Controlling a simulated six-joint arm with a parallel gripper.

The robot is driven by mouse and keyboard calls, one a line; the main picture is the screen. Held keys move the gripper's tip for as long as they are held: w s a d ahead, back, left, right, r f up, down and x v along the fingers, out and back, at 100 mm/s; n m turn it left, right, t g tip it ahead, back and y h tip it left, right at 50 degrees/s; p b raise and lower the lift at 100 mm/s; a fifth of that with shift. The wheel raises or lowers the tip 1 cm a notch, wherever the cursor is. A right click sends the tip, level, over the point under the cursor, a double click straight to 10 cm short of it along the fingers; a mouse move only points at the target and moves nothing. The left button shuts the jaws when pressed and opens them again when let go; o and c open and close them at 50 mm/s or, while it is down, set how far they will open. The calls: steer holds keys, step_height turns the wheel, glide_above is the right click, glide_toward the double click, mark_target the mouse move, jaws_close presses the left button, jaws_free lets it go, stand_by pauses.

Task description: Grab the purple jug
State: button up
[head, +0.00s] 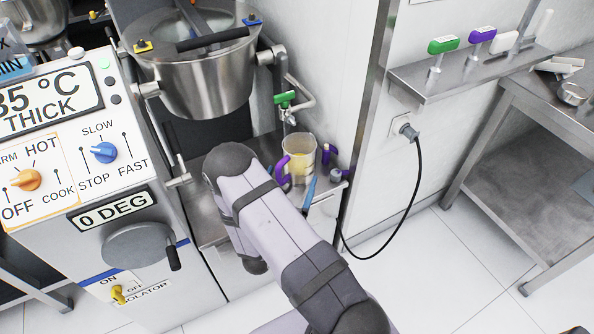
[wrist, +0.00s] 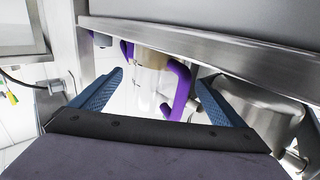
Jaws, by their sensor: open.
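The purple jug (head: 299,160) is a clear vessel with a purple handle and some yellowish content. It stands upright on the metal ledge beside the mixer, below a green-handled tap. In the wrist view the jug (wrist: 150,78) shows between my two blue fingers, with its purple handle towards the right finger. My gripper (wrist: 160,78) is open, and I see no finger closed on the jug or handle. In the head view a blue finger of my gripper (head: 309,192) shows just in front of the jug; my arm hides the rest.
The green-handled tap (head: 285,98) hangs close above the jug. The steel mixing bowl (head: 205,80) is behind and to the left. A small purple-handled item (head: 326,154) is right of the jug, near the wall. A steel edge (wrist: 200,45) crosses the upper wrist view.

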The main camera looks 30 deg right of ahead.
mark_target(304, 142)
steer(key=shift+x, duration=3.65)
steer(key=shift+s+d, duration=0.1)
steer(key=shift+s, duration=0.05)
steer(key=c, duration=1.6)
steer(key=shift+r, duration=0.15)
steer(key=shift+r, duration=0.75)
step_height(304, 142, up, 2)
steer(key=shift+r+p, duration=0.1)
steer(key=shift+p, duration=0.2)
steer(key=v, duration=1.8)
